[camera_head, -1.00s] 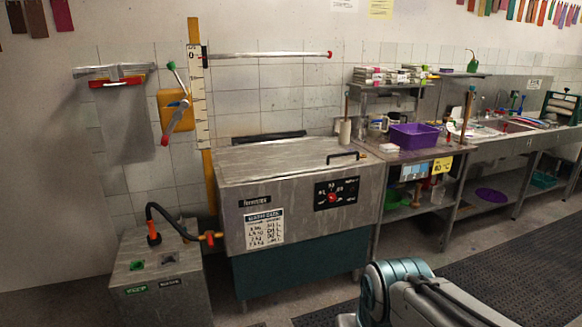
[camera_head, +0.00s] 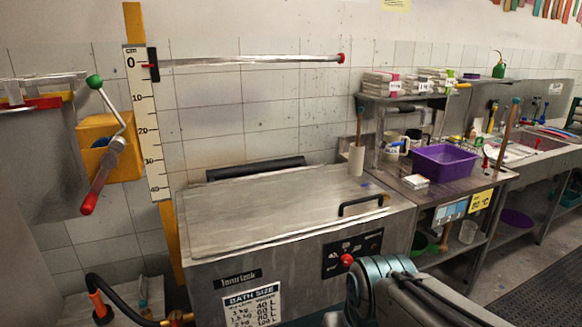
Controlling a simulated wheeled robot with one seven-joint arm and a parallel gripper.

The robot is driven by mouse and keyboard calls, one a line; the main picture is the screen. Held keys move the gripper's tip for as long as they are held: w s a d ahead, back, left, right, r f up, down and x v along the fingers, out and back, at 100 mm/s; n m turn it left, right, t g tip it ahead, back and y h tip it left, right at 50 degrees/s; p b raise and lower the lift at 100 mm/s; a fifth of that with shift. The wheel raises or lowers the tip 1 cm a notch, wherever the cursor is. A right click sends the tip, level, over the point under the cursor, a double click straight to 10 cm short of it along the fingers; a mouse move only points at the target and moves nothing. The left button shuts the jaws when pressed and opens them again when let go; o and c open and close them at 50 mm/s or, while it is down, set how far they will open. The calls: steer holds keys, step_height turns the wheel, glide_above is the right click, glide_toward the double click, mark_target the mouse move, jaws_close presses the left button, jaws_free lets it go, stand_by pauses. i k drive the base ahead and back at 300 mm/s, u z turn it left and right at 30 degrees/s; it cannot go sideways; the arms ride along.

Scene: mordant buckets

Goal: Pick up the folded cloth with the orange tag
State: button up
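Stacks of folded cloth stand on the upper shelf at the back right: a left stack (camera_head: 381,83), a middle stack (camera_head: 416,80) and a right stack (camera_head: 441,77). They look pale with reddish bands and small labels. I cannot tell which cloth, if any, bears an orange tag. A small white folded-looking item (camera_head: 415,181) lies on the steel bench by the purple tub. My arm (camera_head: 390,292) shows at the bottom right, well in front of the shelf. My gripper's fingers do not show.
The lidded steel bath (camera_head: 290,212) with its black handle (camera_head: 362,204) fills the middle. The purple tub (camera_head: 444,165) takes up part of the steel bench (camera_head: 470,190). A horizontal rod (camera_head: 250,60) sticks out from the measuring post (camera_head: 143,110). Dark floor matting (camera_head: 490,282) lies at right.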

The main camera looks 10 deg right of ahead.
mark_target(417, 182)
steer(key=i, duration=0.35)
steer(key=z, duration=1.65)
steer(key=i, duration=2.4)
steer(key=u, duration=1.55)
